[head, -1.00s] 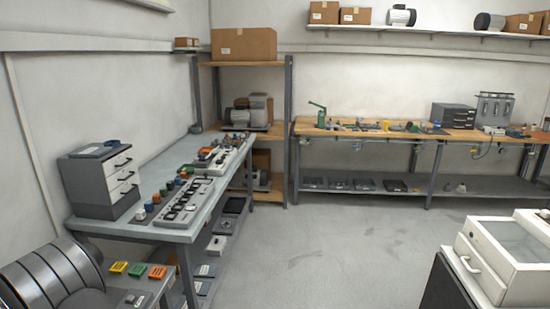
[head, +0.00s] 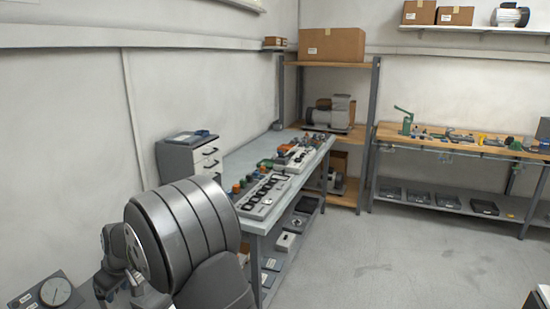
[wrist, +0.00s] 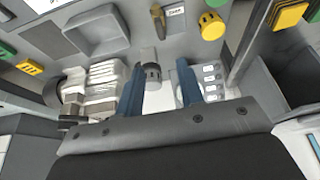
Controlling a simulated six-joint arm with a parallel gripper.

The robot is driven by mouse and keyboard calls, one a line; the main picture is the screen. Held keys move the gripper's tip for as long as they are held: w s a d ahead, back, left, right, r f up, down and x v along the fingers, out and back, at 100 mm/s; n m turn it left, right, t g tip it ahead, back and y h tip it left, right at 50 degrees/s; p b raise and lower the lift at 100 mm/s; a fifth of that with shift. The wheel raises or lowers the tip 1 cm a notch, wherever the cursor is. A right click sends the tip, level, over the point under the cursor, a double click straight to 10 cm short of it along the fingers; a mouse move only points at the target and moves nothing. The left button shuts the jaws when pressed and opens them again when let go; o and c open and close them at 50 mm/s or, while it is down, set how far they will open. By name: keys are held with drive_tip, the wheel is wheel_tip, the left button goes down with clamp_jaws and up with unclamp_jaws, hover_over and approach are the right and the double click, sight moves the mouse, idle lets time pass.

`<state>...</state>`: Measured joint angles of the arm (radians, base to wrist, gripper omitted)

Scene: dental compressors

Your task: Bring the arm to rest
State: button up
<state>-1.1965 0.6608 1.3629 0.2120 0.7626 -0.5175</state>
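My gripper (wrist: 160,66) shows in the wrist view with its two blue fingers apart. Nothing is clearly held between them. A small dark round-ended part (wrist: 152,76) shows beyond the gap, and a white block with several grey ovals (wrist: 212,82) lies by the right finger. In the head view my arm's large grey links fill the lower left, and the fingers cannot be made out there.
In the head view, a workbench (head: 240,160) stands behind my arm, with a dial gauge (head: 55,291) at lower left. Open floor (head: 385,260) lies right.

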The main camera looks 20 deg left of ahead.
drive_tip(key=x, duration=1.5)
drive_tip(key=shift+f, duration=0.35)
drive_tip(key=shift+s+a+f, duration=0.1)
drive_tip(key=shift+r+m+t, duration=0.2)
drive_tip(key=shift+m+t, duration=0.1)
drive_tip(key=shift+m, duration=0.6)
drive_tip(key=d+r, duration=0.2)
drive_tip(key=r, duration=0.4)
drive_tip(key=d+r+m+h, duration=0.1)
drive_tip(key=d+r, duration=0.1)
drive_tip(key=r, duration=0.5)
drive_tip(key=shift+s+d+r, duration=0.15)
drive_tip(key=shift+s+d, duration=0.15)
drive_tip(key=shift+d, duration=0.05)
